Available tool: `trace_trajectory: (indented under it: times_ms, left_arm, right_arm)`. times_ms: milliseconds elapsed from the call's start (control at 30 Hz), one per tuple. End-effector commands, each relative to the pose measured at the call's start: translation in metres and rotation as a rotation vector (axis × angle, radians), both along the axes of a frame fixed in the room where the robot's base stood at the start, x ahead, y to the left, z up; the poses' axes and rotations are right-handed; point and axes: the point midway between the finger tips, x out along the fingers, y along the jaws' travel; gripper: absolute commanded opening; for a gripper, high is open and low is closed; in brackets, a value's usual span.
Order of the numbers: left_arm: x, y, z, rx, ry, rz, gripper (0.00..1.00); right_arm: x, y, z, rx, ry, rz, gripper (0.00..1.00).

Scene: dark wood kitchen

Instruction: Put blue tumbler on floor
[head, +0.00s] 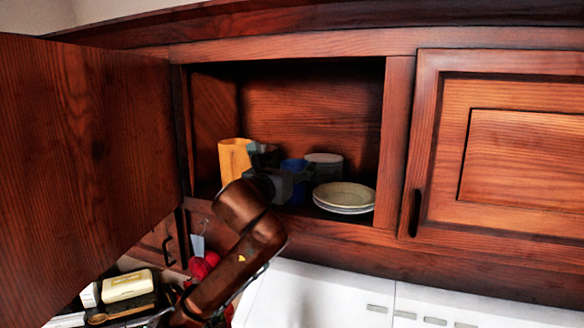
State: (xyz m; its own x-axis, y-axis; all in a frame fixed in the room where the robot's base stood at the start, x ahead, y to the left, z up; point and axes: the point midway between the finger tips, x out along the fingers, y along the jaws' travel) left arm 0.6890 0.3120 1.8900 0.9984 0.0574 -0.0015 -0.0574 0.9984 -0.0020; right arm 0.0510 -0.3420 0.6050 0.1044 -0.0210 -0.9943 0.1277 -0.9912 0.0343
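The blue tumbler (296,166) stands inside the open upper cupboard, and my gripper hides part of it. My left gripper (286,172) reaches into the cupboard from below and is right at the tumbler, overlapping it in the picture. The fingers are dark and small against the shadow, so I cannot tell whether they are open or closed on the tumbler. My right gripper is out of view. The floor does not show.
A yellow container (233,160) stands left of my gripper. Stacked plates (344,197) and a pale grey round container (326,165) are at the right. The open door (85,170) blocks the left side. A countertop with items (128,286) lies below.

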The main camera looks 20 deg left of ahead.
Motion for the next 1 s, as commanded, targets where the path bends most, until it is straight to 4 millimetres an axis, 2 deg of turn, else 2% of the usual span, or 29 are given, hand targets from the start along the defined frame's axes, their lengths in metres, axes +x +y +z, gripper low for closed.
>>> trace_trajectory:
  times_ms: [367, 433, 567, 800, 1000]
  left_arm:
    - [0.000, 0.000, 0.004, -0.002, 0.000, 0.000, 0.70]
    - [-0.006, 0.000, 0.004, 0.000, -0.003, 0.001, 0.70]
    - [-0.027, -0.001, 0.001, 0.002, -0.005, 0.002, 0.70]
    - [-0.078, -0.004, 0.001, 0.002, -0.006, 0.002, 0.70]
    - [-0.109, -0.006, 0.002, 0.001, -0.003, 0.001, 0.70]
  right_arm:
    - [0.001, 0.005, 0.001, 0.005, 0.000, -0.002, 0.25]
    - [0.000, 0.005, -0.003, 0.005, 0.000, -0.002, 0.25]
    - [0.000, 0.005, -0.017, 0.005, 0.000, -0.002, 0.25]
    - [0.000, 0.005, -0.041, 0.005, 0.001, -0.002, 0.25]
    - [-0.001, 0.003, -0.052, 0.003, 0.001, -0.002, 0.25]
